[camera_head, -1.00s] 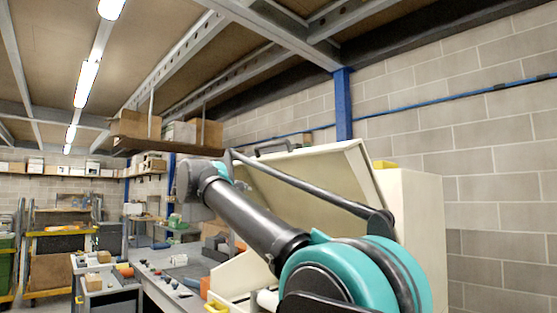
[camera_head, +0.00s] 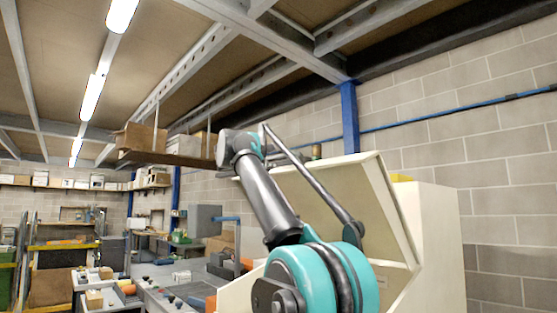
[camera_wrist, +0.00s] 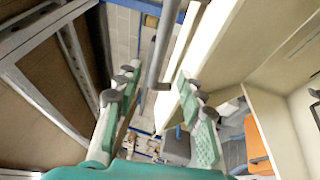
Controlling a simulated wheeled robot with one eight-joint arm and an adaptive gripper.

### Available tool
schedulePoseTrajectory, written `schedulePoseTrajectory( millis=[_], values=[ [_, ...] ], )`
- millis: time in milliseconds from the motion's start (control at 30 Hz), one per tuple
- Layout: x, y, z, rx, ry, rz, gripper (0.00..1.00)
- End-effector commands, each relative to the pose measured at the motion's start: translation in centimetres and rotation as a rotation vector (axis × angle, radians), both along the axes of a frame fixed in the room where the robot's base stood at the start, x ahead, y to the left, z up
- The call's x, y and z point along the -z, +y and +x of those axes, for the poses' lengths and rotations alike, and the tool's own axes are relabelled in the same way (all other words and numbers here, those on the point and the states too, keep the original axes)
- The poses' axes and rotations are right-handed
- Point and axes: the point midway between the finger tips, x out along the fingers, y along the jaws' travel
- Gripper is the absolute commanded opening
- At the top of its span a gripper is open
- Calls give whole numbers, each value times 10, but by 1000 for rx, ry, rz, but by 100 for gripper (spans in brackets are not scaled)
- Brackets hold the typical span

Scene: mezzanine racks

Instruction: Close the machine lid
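The machine lid (camera_head: 318,200) is a cream panel that stands open, tilted up above the cream machine body (camera_head: 435,235) at the right. My arm crosses in front of it in the head view, with its far end near the lid's upper left edge. My gripper (camera_wrist: 157,84) shows in the wrist view with its green-padded fingers apart. A grey bar, seemingly the lid handle (camera_wrist: 161,50), runs between the fingers beside the lid's pale edge. I cannot tell whether any finger touches it. The gripper's fingers are hidden in the head view.
A workbench (camera_head: 165,290) with small parts and a grey machine (camera_head: 205,221) stand to the left. A blue post (camera_head: 349,118) and a block wall are behind the lid. A shelf with boxes (camera_head: 140,137) hangs at the back. An orange part (camera_wrist: 256,140) shows in the wrist view.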

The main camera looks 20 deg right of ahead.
Motion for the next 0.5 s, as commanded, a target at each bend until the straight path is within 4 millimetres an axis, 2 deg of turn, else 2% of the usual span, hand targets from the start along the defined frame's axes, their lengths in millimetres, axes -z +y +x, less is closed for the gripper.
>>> schedulePoseTrajectory(
  millis=[100,300,500],
  values=[
    [-4,-19,16,5,1,0,39],
    [-9,-44,39,3,0,1,39],
    [-13,-56,52,1,1,1,39]
  ],
)
